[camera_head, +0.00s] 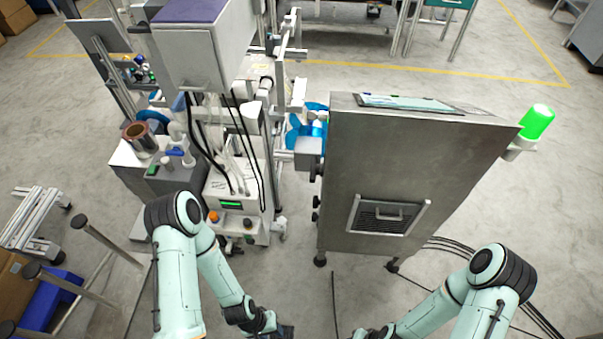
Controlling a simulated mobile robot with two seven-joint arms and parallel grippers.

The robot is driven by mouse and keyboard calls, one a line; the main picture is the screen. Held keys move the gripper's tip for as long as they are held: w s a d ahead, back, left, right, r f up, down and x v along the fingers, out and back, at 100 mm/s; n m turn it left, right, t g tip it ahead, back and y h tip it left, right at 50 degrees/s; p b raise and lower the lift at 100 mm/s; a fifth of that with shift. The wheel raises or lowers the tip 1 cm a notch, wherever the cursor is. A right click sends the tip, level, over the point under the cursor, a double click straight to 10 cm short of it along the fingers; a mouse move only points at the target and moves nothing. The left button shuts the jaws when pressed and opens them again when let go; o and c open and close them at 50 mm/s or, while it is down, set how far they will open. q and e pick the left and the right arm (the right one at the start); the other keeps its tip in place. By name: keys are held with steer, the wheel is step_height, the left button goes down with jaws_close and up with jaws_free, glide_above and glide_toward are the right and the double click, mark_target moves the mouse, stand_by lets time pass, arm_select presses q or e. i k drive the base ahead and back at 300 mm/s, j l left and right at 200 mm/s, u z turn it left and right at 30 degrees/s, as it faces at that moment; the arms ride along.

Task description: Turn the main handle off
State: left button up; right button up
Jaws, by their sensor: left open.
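A tall grey metal cabinet (345,150) stands in front of me, right of centre. Its near side bears a dark vent panel (388,216) with a small bar across it. Several dark knobs (316,202) stick out along its left edge. I cannot tell which part is the main handle, or whether it is on or off. My left gripper (284,332) is open at the bottom edge, low and well short of the cabinet, partly cut off. My right arm reaches in from the bottom right; its wrist end is at the bottom edge and its fingers cannot be made out.
A white machine (222,215) with a green display, orange knob and hanging black cables stands left of the cabinet. A green lamp (537,121) juts from the cabinet's right. Black cables (470,250) lie on the floor. A metal-railed cart with blue bins (45,300) is lower left.

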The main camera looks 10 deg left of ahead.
mark_target(315, 168)
steer(key=k+j+z, duration=0.1)
steer(key=j, duration=0.3)
steer(key=k+j+z, duration=0.1)
steer(key=k+j, duration=0.15)
steer(key=k+j+z, duration=0.1)
steer(key=j, duration=0.35)
steer(key=i+u, duration=0.7)
steer(key=u, duration=0.2)
